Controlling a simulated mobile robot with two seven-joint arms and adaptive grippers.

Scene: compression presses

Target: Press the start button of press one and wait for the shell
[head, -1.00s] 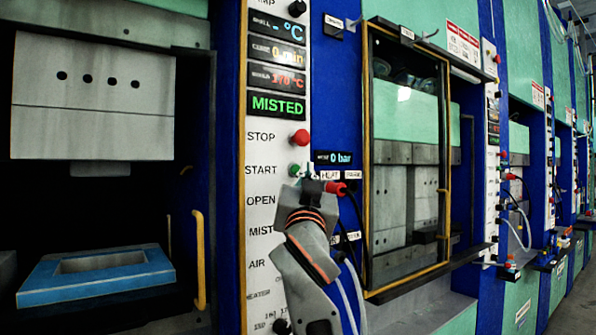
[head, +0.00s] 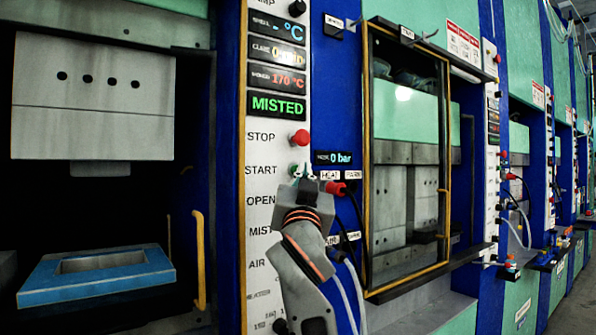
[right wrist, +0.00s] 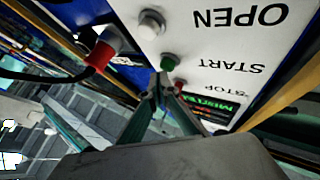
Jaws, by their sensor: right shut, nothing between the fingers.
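The green START button (head: 294,169) sits on the white control panel (head: 262,222) of press one, below the red STOP button (head: 300,137). My right gripper (head: 303,171) is shut and empty, its fingertips just right of the green button in the head view. In the right wrist view the fingertips (right wrist: 162,78) are right at the green button (right wrist: 168,61); I cannot tell whether they touch it. The panel display (head: 277,105) reads MISTED in green. Press one stands open, with a grey upper block (head: 92,105) raised above a blue-framed lower mould (head: 95,283). No shell shows. My left gripper is not in view.
A red connector (head: 335,188) with a dark hose is close right of my right gripper. A yellow handle (head: 199,260) stands at the opening's right side. A second press with a yellow-framed door (head: 366,200) is to the right, and more presses recede beyond.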

